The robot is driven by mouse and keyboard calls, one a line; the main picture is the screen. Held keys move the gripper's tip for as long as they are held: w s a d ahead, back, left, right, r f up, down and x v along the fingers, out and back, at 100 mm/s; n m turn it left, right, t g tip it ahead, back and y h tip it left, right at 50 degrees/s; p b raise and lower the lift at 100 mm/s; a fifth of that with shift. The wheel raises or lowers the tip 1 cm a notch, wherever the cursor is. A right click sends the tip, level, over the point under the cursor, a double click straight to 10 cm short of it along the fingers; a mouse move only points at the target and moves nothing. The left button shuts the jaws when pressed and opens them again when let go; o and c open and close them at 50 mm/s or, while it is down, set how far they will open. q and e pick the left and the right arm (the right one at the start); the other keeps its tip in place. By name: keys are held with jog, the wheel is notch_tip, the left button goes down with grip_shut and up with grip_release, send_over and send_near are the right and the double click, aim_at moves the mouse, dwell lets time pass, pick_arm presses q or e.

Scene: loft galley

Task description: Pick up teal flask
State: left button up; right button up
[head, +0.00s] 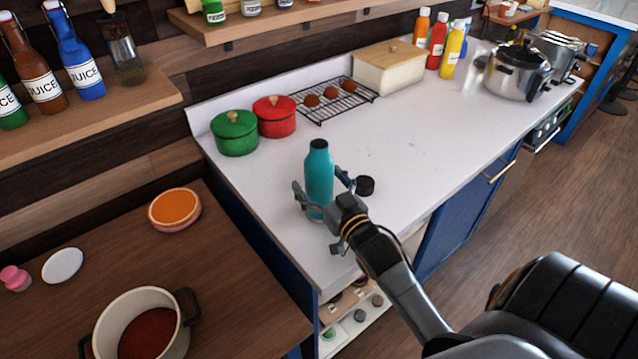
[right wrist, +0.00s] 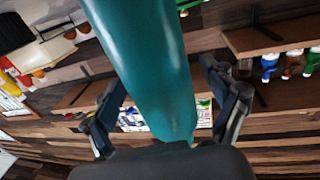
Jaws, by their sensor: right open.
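My right gripper (head: 322,186) is open, with one finger on each side of the flask. In the right wrist view the flask (right wrist: 150,60) rises between the two spread fingers (right wrist: 168,105), with gaps visible on both sides. The flask's base is partly hidden by the gripper in the head view. My left gripper is not in view.
A black cap (head: 364,186) lies right of the flask. Green (head: 235,133) and red (head: 275,117) pots stand behind it, beside a cooling rack (head: 335,101). A lower wooden table holds an open pot (head: 140,322). The counter's middle is clear.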

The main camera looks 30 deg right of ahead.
aim_at(319, 170)
jog(key=shift+s, duration=0.1)
jog(key=c, duration=1.6)
jog(key=shift+r, duration=0.1)
jog(key=shift+c, duration=0.4)
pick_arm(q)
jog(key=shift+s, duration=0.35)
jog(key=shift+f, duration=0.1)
pick_arm(e)
jog(key=shift+r, duration=0.1)
jog(key=shift+r, duration=0.25)
notch_tip(319, 170, up, 2)
jog(key=shift+r+b, duration=0.25)
jog(key=shift+b, duration=0.25)
pick_arm(q)
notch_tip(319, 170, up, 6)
jog(key=p, duration=0.7)
pick_arm(e)
jog(key=s+a+r, duration=0.9)
jog(key=s+r, duration=0.1)
jog(key=shift+s, duration=0.25)
